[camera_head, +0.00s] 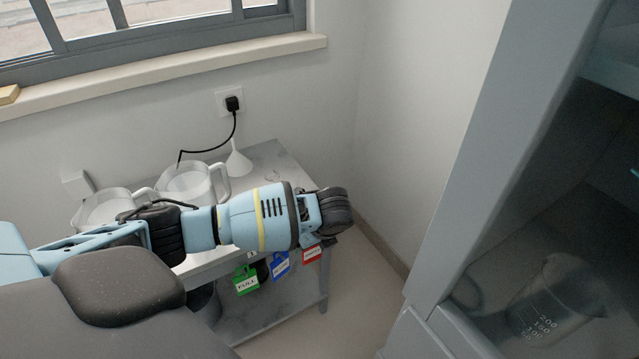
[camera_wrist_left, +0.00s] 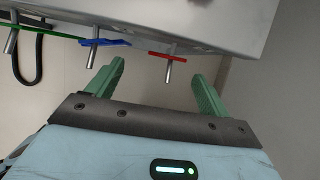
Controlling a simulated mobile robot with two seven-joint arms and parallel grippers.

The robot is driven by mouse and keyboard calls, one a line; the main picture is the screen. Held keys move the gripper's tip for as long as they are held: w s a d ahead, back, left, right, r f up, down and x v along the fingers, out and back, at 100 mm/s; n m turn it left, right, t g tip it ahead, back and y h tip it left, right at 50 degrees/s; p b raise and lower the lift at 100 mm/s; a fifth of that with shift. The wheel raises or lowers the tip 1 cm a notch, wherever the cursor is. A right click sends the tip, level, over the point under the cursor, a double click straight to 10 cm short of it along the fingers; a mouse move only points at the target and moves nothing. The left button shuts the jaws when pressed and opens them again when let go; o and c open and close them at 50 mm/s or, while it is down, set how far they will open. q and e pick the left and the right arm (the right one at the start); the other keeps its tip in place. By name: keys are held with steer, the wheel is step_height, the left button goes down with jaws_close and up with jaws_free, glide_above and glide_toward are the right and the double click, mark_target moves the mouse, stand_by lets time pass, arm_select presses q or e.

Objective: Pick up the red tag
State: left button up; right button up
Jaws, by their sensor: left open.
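The red tag (camera_head: 312,253) hangs at the front edge of the table, at the right end of a row of tags. In the left wrist view the red tag (camera_wrist_left: 172,55) shows edge-on, on a metal peg, ahead of my left gripper (camera_wrist_left: 160,80). The gripper's two green fingers are open and empty. The red tag lies between the lines of the fingers and just beyond their tips. In the head view my left arm's wrist is above the tag; the fingers are hidden there. My right gripper is not in view.
A blue tag (camera_head: 280,264) and a green tag (camera_head: 246,281) hang left of the red one. White jugs (camera_head: 190,183) and a funnel (camera_head: 238,161) stand on the table (camera_head: 285,160). A cabinet (camera_head: 470,170) with a beaker (camera_head: 556,300) stands at right. Floor between is clear.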

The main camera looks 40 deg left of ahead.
mark_target(312, 249)
arm_select(q)
steer(key=b+x, duration=0.2)
steer(key=x, duration=0.3)
steer(key=shift+w+f, duration=0.25)
steer(key=shift+c, duration=1.3)
steer(key=c, duration=0.8)
steer(key=shift+r, duration=0.1)
